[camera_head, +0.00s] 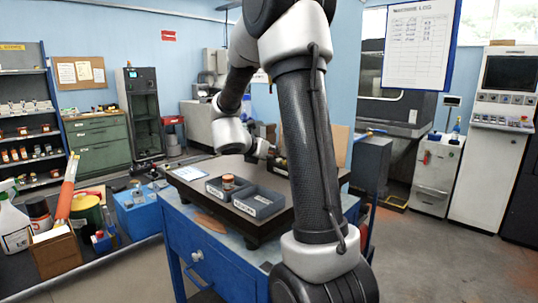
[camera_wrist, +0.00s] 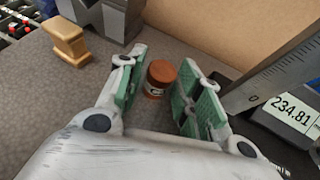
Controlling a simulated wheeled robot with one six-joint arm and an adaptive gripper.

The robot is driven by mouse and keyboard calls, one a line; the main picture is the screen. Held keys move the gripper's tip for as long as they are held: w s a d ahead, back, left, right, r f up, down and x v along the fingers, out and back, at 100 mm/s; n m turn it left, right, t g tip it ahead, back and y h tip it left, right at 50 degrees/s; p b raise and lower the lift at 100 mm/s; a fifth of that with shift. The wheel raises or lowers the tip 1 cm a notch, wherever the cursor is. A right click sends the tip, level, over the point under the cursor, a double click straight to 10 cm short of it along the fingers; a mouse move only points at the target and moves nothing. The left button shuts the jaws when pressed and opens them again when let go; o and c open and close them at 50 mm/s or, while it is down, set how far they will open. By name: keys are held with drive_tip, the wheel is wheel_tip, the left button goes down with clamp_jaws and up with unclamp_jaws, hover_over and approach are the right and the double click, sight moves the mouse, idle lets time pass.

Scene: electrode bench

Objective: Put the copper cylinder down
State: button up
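The green-padded fingers are apart, with a visible gap on the cylinder's left side; contact on the right side is unclear. In the head view my gripper (camera_head: 272,157) is low over the bench top, and my arm hides much of that spot. Another copper-coloured cylinder (camera_head: 228,182) stands in the left compartment of a grey two-compartment tray (camera_head: 243,213).
A measuring tool (camera_wrist: 275,75) with a display reading 234.81 (camera_wrist: 292,112) is at right. A brown board rises behind. A white sheet (camera_head: 189,172) lies left of the tray.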

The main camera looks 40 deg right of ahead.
drive_tip(key=shift+r, duration=0.1)
drive_tip(key=shift+a+r, duration=0.2)
drive_tip(key=v, duration=1.1)
drive_tip(key=shift+s+a, duration=0.15)
drive_tip(key=shift+a, duration=0.15)
drive_tip(key=shift+a, duration=0.1)
